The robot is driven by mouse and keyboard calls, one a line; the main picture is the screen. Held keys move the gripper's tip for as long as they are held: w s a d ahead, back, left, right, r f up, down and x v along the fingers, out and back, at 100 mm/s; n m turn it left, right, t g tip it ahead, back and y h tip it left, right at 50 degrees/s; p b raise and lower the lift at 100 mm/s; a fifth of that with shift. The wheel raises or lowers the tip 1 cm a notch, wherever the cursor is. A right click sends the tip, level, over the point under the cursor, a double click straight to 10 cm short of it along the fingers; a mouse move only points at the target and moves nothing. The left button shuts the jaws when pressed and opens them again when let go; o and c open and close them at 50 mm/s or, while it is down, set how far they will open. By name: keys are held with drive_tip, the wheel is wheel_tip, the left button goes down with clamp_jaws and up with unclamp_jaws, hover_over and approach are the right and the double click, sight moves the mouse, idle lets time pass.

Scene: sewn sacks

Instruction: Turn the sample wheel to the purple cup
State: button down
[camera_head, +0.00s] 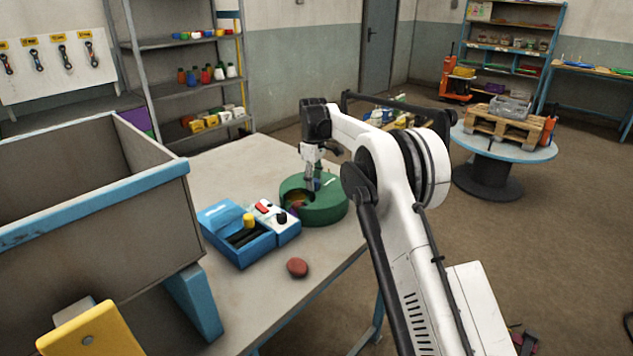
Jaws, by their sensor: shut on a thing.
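The sample wheel (325,212) is a round green drum on the table, with an opening in its near left side. Inside the opening I see an orange-brown patch and a small purple patch (293,210), too small to tell whether it is the purple cup. My gripper (313,186) points down over the top of the wheel and is shut on a part of it. A small dark blue piece (318,184) shows at the fingertips. The fingers and wrist hide the exact grip and the rear of the wheel top.
A blue open box (240,257) with a yellow knob and a white-and-blue unit (276,222) stand just left of the wheel. A reddish-brown round object (297,267) lies in front. A large grey bin (95,262) fills the left. The table behind the box is clear.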

drive_tip(key=c, duration=1.4)
unclamp_jaws()
drive_tip(key=shift+o, duration=0.2)
drive_tip(key=shift+r, duration=0.1)
wheel_tip(320, 180, up, 12)
